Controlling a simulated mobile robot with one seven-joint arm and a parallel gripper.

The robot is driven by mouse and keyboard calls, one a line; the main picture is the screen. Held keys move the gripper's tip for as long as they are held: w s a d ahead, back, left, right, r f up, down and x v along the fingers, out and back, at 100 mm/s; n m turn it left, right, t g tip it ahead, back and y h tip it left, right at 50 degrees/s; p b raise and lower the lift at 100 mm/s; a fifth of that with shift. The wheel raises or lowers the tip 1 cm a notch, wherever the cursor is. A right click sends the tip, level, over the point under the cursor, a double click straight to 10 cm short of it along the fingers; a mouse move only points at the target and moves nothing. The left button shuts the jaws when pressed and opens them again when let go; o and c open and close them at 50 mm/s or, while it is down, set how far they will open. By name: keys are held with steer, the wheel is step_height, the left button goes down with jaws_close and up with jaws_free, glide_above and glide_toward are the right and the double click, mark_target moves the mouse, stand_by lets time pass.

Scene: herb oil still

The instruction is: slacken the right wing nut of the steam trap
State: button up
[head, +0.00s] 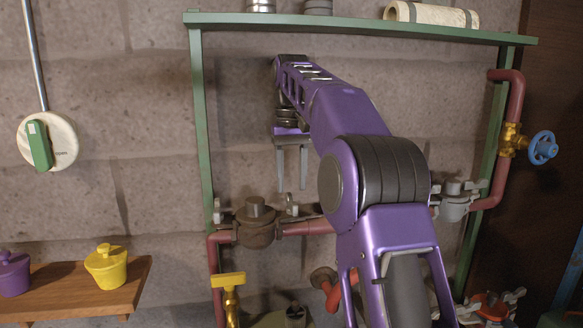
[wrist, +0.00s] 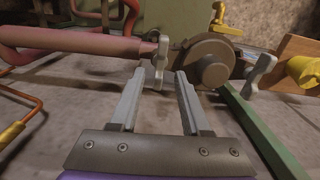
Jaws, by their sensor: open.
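A dark, round-bodied fitting (head: 256,232), which looks like the steam trap, sits in the red pipe run low between the green posts. It also shows in the wrist view (wrist: 211,62). It has a pale wing nut on each side: the left one (head: 217,211) and the right one (head: 291,204). In the wrist view the sides look swapped, and the right wing nut (wrist: 160,62) stands just beyond and between my fingertips. My gripper (head: 291,188) is open and empty, pointing down above that nut. I cannot tell whether the fingers touch it.
A similar grey fitting (head: 455,207) with wing nuts sits further right, partly behind my arm. A blue handwheel valve (head: 542,147) is on the right pipe. A green shelf (head: 350,27) spans above. A wooden ledge (head: 75,290) with purple and yellow pots is at left.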

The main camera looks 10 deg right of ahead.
mark_target(291, 198)
steer(key=shift+r, duration=1.9)
